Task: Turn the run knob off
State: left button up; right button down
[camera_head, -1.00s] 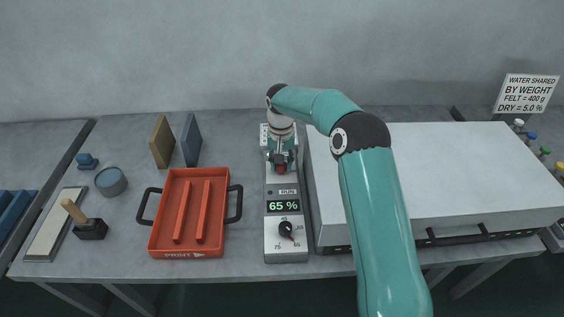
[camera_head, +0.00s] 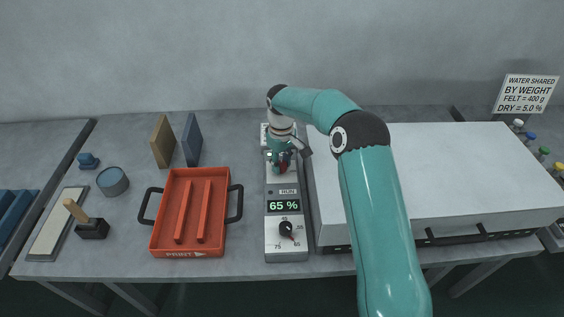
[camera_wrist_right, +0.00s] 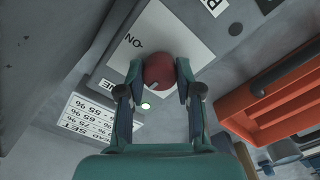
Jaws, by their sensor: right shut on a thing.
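The run knob is a red round knob (camera_wrist_right: 159,71) on the control box (camera_head: 285,250), and a bit of its red shows in the head view (camera_head: 283,168). My right gripper (camera_wrist_right: 160,80) is shut on the knob, one finger on each side. In the wrist view a pale plate with the word "ON" lies beside the knob, and a small greenish-white lit lamp (camera_wrist_right: 146,105) shows near it. In the head view the gripper and wrist hide most of the knob. My left gripper is not in view.
The box's display (camera_head: 283,206) reads 65 %, with a black dial (camera_head: 286,229) below. An orange tray (camera_head: 160,235) with handles stands left of the box. A large white-topped unit (camera_head: 460,170) stands close on its right.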

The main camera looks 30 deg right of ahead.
aim_at(282, 164)
jog(key=shift+s+n, duration=0.15)
jog(key=shift+n, duration=0.15)
jog(key=shift+f, duration=0.1)
jog(key=c, duration=0.8)
grip_release()
jog(key=shift+o, duration=0.2)
jog(key=shift+r, duration=0.7)
notch_tip(282, 164, up, 11)
jog(key=shift+f, duration=0.15)
